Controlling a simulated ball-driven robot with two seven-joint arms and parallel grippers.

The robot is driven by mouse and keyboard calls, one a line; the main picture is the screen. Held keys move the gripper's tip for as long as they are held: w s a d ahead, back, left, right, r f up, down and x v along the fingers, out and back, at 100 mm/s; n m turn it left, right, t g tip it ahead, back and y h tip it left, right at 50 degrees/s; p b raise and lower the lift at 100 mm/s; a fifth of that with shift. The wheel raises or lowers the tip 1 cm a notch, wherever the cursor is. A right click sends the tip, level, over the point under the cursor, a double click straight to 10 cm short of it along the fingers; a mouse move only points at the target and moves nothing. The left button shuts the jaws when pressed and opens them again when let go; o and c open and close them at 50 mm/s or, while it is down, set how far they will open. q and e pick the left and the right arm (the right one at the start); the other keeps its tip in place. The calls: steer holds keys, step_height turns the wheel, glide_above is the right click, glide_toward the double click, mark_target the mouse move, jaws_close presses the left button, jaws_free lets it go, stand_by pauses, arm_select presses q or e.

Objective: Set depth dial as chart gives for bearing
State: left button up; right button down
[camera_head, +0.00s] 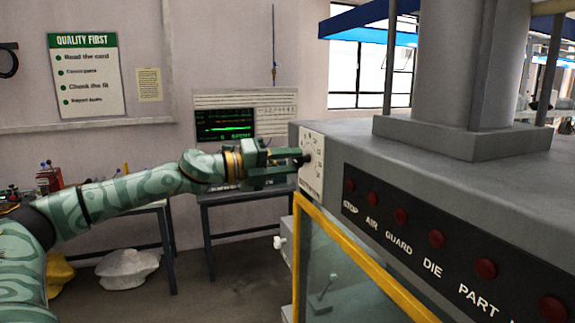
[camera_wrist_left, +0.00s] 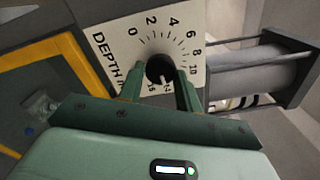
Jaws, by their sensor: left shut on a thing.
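The depth dial is a dark round knob (camera_wrist_left: 160,69) on a white plate (camera_wrist_left: 105,45) marked "DEPTH" with a scale from 0 upward past 10. The plate also shows in the head view (camera_head: 313,170), on the left end of the grey press. My left gripper (camera_wrist_left: 162,82) is shut on the knob, one green finger on each side; it shows in the head view (camera_head: 297,164) reaching in from the left. The fingers hide part of the scale's lower side, and I cannot read the pointer's setting surely. No chart for the bearing is readable. My right gripper is not in view.
The grey press (camera_head: 440,185) fills the right, with a row of red buttons (camera_head: 400,216) along its front. A yellow-framed guard (camera_head: 345,258) hangs just below the dial. A monitor (camera_head: 226,124) stands behind my left gripper.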

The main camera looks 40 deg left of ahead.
arm_select(q)
steer(key=shift+f+m, duration=0.1)
steer(key=shift+m, duration=0.4)
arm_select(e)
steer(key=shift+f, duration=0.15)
arm_select(q)
steer(key=o, duration=1)
steer(key=shift+c, duration=0.2)
steer(key=shift+b, duration=0.35)
steer(key=b+v, duration=1.5)
steer(key=v, duration=0.1)
steer(key=shift+b, duration=0.4)
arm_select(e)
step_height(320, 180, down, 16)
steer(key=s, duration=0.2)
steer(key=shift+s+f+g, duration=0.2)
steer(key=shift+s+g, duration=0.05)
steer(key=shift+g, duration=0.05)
arm_select(q)
steer(key=shift+s+a, duration=0.1)
